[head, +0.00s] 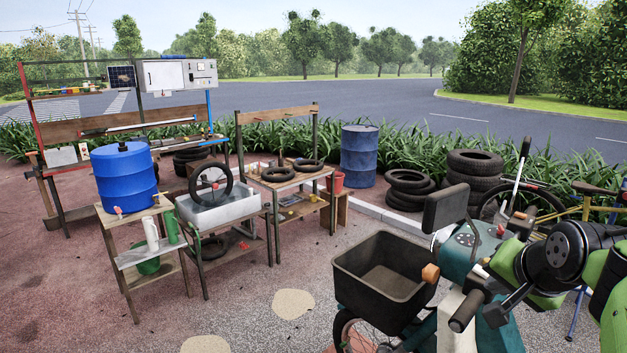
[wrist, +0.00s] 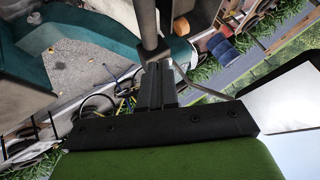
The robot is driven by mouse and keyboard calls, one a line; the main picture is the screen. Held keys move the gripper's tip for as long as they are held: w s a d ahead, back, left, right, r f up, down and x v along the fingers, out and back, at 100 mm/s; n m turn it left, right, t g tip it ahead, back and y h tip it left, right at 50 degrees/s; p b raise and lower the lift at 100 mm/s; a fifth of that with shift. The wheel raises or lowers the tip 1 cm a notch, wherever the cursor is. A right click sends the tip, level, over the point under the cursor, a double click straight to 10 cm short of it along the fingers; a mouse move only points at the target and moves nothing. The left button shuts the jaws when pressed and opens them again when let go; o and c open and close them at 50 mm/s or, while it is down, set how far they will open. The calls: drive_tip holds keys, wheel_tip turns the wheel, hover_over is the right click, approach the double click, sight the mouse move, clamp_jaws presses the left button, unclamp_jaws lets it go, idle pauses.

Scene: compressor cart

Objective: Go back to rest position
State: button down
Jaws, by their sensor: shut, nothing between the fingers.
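My gripper (wrist: 157,72) shows in the wrist view with its two dark fingers together and nothing between them. A dark upright bar (wrist: 148,22) lies just beyond the fingertips; I cannot tell whether they touch.
A blue barrel (head: 124,180) stands on a wooden stand at left. A wheel (head: 211,187) stands over a grey basin. Stacked tyres (head: 474,170) and a bicycle (head: 590,205) stand behind the cart and arm. Open paving lies left of the bin.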

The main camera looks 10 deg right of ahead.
drive_tip(key=s+a+f+n+g+y+b, duration=0.2)
drive_tip(key=s+a+f+n+b, duration=0.5)
drive_tip(key=s+a+f, duration=1.1)
drive_tip(key=s+a+n, duration=0.1)
drive_tip(key=n, duration=0.2)
drive_tip(key=shift+a+f+g, duration=0.25)
drive_tip(key=shift+a+g, duration=0.15)
drive_tip(key=shift+s, duration=0.1)
